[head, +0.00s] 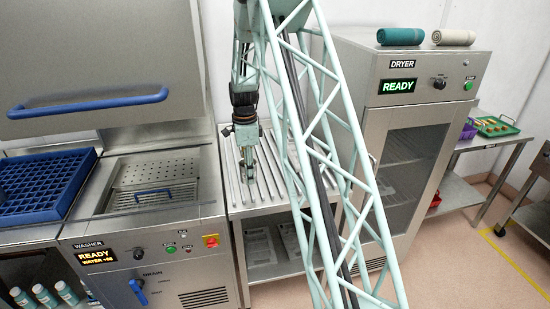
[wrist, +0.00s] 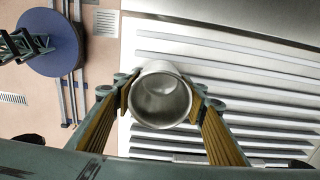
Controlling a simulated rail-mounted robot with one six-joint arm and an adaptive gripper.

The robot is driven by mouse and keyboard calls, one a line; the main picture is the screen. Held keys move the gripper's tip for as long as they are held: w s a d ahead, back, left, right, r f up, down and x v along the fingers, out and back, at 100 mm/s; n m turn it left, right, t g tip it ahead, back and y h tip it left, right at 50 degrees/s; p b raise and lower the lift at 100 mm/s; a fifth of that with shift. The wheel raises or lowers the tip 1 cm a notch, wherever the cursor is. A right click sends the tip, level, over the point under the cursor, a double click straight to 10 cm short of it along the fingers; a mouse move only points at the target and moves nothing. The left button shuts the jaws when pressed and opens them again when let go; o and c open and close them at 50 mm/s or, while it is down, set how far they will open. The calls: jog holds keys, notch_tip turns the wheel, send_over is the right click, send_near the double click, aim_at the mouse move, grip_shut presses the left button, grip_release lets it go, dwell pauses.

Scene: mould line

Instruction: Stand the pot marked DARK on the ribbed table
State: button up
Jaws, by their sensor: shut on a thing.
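My gripper (wrist: 160,98) is shut on a grey metal pot (wrist: 160,100), one finger on each side of it. In the wrist view I look down into its open round mouth, and it looks empty. Any marking on it is hidden, so I cannot tell if it is the one marked DARK. In the head view my gripper (head: 247,165) hangs over the ribbed table (head: 270,192), between the washer and the dryer. The wrist view shows the table's pale ribs (wrist: 250,65) beside the pot, near one table edge. I cannot tell whether the pot touches the ribs.
The washer (head: 150,255) with its raised hood (head: 95,60) stands left of the table. A blue rack (head: 45,185) is further left. The dryer (head: 410,150), door closed, stands right. Much of the ribbed surface looks bare. My lattice arm hides part of the table and dryer.

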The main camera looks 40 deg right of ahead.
jog(key=w+d, duration=0.1)
jog(key=d, duration=0.4)
jog(key=w+d+f, duration=0.1)
jog(key=d, duration=0.3)
jog(key=w+d+p, duration=0.1)
jog(key=d, duration=0.4)
jog(key=shift+w+d+f, duration=0.15)
jog(key=shift+w+d, duration=0.15)
jog(key=shift+w, duration=0.05)
jog(key=shift+w+d, duration=0.1)
jog(key=shift+d, duration=0.35)
jog(key=shift+f, duration=1.8)
jog(key=shift+f, duration=0.15)
jog(key=o, duration=0.9)
